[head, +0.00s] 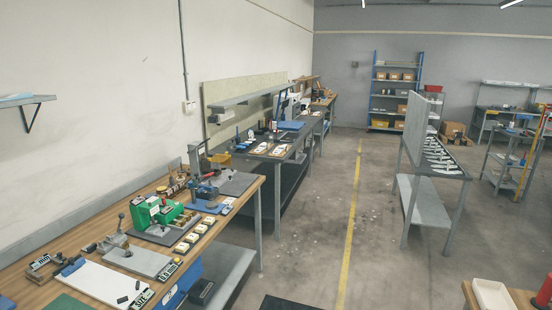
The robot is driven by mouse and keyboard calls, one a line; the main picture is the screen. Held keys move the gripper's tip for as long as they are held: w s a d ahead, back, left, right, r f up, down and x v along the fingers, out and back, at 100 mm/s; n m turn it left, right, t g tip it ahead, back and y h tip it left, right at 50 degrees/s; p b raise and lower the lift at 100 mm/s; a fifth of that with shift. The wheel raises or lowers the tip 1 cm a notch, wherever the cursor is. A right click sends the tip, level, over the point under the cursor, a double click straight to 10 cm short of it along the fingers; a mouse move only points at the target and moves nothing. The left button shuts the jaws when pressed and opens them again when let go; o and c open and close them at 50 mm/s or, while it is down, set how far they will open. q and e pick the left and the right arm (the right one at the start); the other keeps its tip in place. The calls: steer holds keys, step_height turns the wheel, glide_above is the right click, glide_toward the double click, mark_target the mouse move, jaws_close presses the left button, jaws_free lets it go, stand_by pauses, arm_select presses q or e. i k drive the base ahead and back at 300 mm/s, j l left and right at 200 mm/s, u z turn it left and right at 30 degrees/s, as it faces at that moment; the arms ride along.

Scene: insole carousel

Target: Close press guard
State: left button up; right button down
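Neither of my grippers is in the head view. A workbench (228,212) runs along the left wall. On it stands a green machine (157,213) on a dark base, with a lever-like part at its left. Behind it is a small blue and dark upright device (206,190) that looks like a press. A thin, see-through panel seems to stand near it, but it is too small to tell whether this is the press guard or whether it is open.
A clipboard (100,281) and several small parts lie on the near bench. More benches stand behind it. A grey rack table (449,172) is at the right, and a white tray (492,294) is at the lower right. The floor around the yellow line (350,232) is mostly clear.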

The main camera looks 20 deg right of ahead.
mark_target(223, 160)
steer(key=z, duration=0.2)
steer(key=i+u, duration=0.1)
steer(key=u, duration=0.55)
steer(key=i+l+u, duration=0.65)
steer(key=l+u, duration=0.2)
steer(key=l, duration=0.2)
